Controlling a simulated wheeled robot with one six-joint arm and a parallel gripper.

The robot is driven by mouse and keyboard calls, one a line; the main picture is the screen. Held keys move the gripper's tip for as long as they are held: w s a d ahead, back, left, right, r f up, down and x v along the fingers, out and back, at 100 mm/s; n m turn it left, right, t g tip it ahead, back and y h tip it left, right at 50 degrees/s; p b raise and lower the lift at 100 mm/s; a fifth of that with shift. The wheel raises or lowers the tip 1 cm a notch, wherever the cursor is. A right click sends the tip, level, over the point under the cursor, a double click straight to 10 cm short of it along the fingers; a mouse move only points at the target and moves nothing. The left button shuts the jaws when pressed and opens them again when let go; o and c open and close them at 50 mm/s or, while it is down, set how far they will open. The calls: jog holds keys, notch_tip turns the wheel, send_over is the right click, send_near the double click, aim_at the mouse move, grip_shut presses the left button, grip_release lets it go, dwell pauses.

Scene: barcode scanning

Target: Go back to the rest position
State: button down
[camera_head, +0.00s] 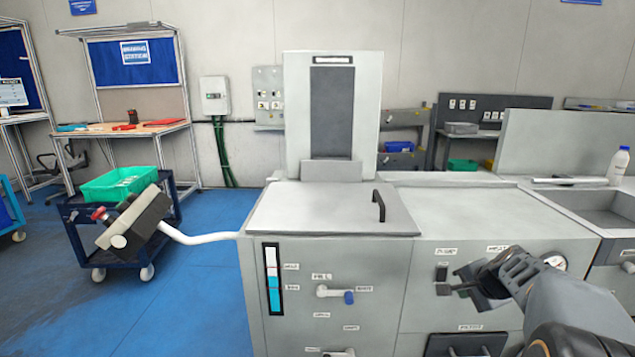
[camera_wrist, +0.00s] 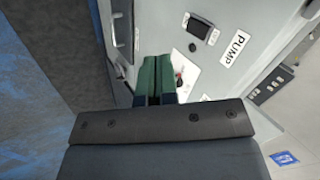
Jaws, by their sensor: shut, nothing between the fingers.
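My gripper (camera_head: 458,288) is at the right of the head view, in front of the grey machine's front panel (camera_head: 415,278). My arm reaches in from the lower right corner. The fingers are together with nothing between them. In the wrist view the green-tipped fingers (camera_wrist: 154,80) sit side by side, pointing at the panel near a label reading PUMP (camera_wrist: 236,46) and a dark switch (camera_wrist: 201,28). I cannot tell whether the fingertips touch the panel. They hide part of the panel behind them.
A closed lid with a black handle (camera_head: 379,206) tops the machine. A lever with a blue end (camera_head: 348,297) sticks out of its front. A cart with a green bin (camera_head: 120,184) stands left. A white bottle (camera_head: 618,166) stands by the sink at right. Blue floor (camera_head: 205,285) is open at left.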

jog(key=s+a+r+n+g+p, duration=0.2)
jog(key=s+a+r+n+p, duration=0.5)
jog(key=a+r+p, duration=0.2)
jog(key=s+a+r+n+g+p, duration=0.1)
jog(key=s+a+r+n+p, duration=0.7)
jog(key=a+p, duration=0.3)
jog(key=shift+s+a+r+g, duration=0.2)
jog(key=shift+a+r+g, duration=0.15)
jog(key=shift+g, duration=0.05)
jog(key=c, duration=1.8)
grip_release()
